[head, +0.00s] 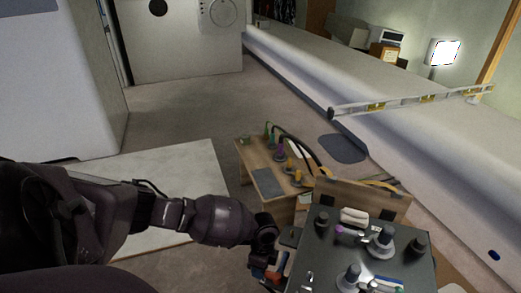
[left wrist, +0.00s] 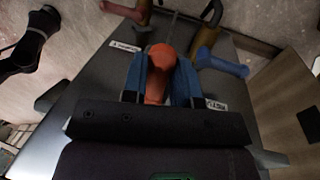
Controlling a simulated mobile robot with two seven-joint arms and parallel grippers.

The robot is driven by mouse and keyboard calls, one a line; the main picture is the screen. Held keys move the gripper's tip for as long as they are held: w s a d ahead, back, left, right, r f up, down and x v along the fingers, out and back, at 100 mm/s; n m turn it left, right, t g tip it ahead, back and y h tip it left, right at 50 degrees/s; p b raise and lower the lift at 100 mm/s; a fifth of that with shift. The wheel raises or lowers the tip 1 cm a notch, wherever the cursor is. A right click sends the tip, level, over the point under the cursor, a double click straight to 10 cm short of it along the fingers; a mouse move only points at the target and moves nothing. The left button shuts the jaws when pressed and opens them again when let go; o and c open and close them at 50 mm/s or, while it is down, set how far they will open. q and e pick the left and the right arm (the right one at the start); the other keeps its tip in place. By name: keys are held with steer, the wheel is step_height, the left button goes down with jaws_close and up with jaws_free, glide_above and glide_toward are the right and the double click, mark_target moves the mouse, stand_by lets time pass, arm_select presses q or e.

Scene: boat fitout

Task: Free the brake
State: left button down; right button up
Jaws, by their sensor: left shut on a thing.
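My left gripper (head: 268,272) is at the left side of a dark box (head: 325,250) in the lower middle of the head view. In the left wrist view my left gripper (left wrist: 157,85) has its two blue fingers closed around an orange-red lever (left wrist: 161,58). The lever stands on a grey panel (left wrist: 95,75) between two small white labels, whose text I cannot read surely. A second, blue lever (left wrist: 222,65) sits to the right, free of the fingers. The lower part of the held lever is hidden by the gripper. My right gripper is not in view.
Several knobs stand on the dark box's top. Behind it is a small wooden table (head: 262,155) with coloured pieces and hoses. A long white hull (head: 390,110) with a spirit level (head: 410,101) on it runs along the right. The floor at upper left is clear.

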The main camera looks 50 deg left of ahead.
arm_select(q)
steer(key=shift+a+f, duration=0.1)
steer(key=shift+f, duration=0.05)
stand_by(0.3)
steer(key=c, duration=1)
jaws_free()
steer(key=shift+o, duration=0.2)
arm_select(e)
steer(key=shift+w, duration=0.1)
arm_select(q)
steer(key=shift+w, duration=0.1)
steer(key=shift+w+r, duration=0.1)
steer(key=shift+r, duration=0.3)
step_height(320, 180, up, 10)
steer(key=w+p, duration=0.1)
steer(key=p, duration=0.2)
steer(key=shift+w+a, duration=0.3)
steer(key=shift+a, duration=0.15)
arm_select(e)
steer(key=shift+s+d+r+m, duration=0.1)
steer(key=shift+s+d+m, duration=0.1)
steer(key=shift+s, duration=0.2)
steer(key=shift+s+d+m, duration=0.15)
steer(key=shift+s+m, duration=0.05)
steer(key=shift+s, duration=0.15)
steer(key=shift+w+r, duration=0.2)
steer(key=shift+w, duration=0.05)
